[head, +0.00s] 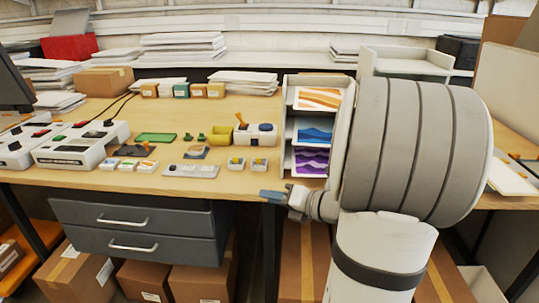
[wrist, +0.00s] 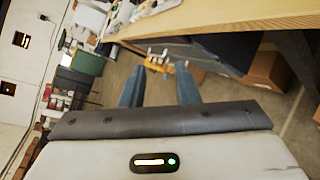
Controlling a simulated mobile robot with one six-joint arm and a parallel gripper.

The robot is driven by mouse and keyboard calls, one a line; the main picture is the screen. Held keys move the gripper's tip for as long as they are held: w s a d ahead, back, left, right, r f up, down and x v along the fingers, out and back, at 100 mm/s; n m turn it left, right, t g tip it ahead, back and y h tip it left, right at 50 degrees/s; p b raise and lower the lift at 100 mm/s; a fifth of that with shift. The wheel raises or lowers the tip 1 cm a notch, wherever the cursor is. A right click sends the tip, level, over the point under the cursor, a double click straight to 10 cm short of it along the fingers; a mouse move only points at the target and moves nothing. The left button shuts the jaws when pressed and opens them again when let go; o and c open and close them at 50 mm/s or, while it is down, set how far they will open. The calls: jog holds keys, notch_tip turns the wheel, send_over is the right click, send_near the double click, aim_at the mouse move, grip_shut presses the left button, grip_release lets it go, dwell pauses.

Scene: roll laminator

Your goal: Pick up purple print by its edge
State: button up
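The purple print (head: 311,161) lies in the lowest visible slot of a white upright rack (head: 289,128) on the table. Its purple wave pattern faces me. A blue print (head: 315,131) and an orange print (head: 319,98) are in the slots above it. My gripper (head: 272,195) is at the table's front edge, left of and below the purple print, apart from it. In the wrist view my gripper's two blue fingers (wrist: 160,92) stand apart with nothing between them. The purple print cannot be made out in the wrist view.
My large grey arm covers the area right of the rack. Small tape dispensers and boxes (head: 236,163) stand left of the rack. The wooden table's front edge (head: 140,184) runs beside my gripper, with dark drawers (head: 130,228) and cardboard boxes (head: 200,280) below.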

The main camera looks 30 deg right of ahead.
aim_at(312, 173)
jog(key=d+f+m+t+h+b, duration=0.2)
jog(key=d+m+t+h, duration=0.45)
jog(key=d+m, duration=0.85)
jog(key=shift+n+g+h, duration=0.6)
jog(key=shift+g+h, duration=0.15)
jog(key=shift+g, duration=0.1)
jog(key=w, duration=0.6)
jog(key=shift+w+d+r, duration=0.1)
jog(key=shift+w+d, duration=0.2)
jog(key=shift+d, duration=0.1)
grip_shut()
